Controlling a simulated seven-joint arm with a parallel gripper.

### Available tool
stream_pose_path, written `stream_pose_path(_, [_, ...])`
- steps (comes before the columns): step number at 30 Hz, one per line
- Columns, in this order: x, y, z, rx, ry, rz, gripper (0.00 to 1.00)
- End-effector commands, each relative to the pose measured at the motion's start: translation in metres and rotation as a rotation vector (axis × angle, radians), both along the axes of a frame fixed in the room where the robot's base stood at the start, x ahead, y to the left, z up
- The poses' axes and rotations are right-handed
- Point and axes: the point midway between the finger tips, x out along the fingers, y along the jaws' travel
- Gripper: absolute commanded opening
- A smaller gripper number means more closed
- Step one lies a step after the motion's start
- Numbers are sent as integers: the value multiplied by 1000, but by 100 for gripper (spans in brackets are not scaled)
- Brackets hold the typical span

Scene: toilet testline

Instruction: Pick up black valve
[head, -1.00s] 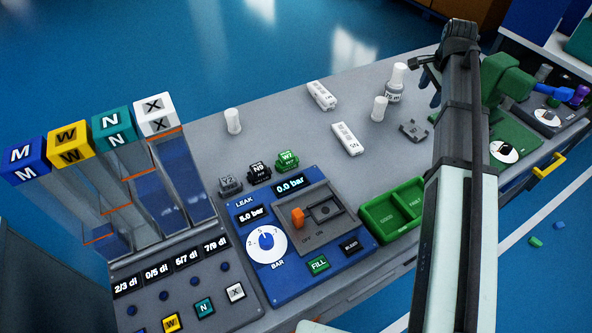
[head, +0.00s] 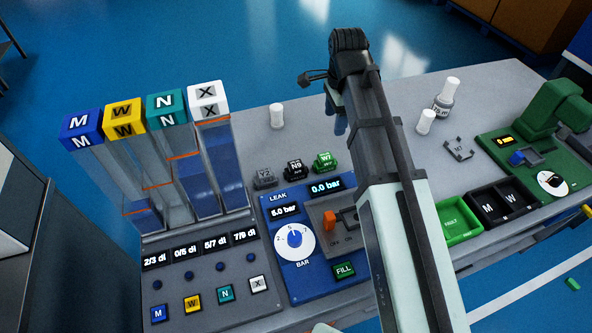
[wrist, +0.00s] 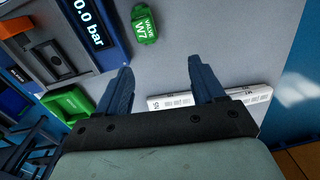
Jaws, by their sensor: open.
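The black valve (head: 294,169), marked N9, stands on the grey bench behind the blue leak-test panel. It sits between the grey valve Y2 (head: 264,177) and the green valve W7 (head: 324,161). My gripper (head: 338,124) is above the bench, up and to the right of the valves in the head view. In the wrist view its blue fingers (wrist: 164,78) are apart with nothing between them. The green valve (wrist: 145,25) shows beyond the fingertips there. The black valve is outside the wrist view.
The leak-test panel (head: 279,215) lies in front of the valves, partly hidden by my arm. Tall clear columns (head: 203,165) with lettered cubes stand at left. A white cylinder (head: 277,116) stands behind the valves. White strips (wrist: 250,98) lie below my fingers.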

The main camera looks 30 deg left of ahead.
Motion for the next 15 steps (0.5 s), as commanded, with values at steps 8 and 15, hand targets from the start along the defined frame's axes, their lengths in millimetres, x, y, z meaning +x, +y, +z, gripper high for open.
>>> stream_pose_path(8, [-69, 50, -5, -29, 25, 64, 68])
stream_pose_path(15, [-89, 63, -10, -40, 33, 79, 68])
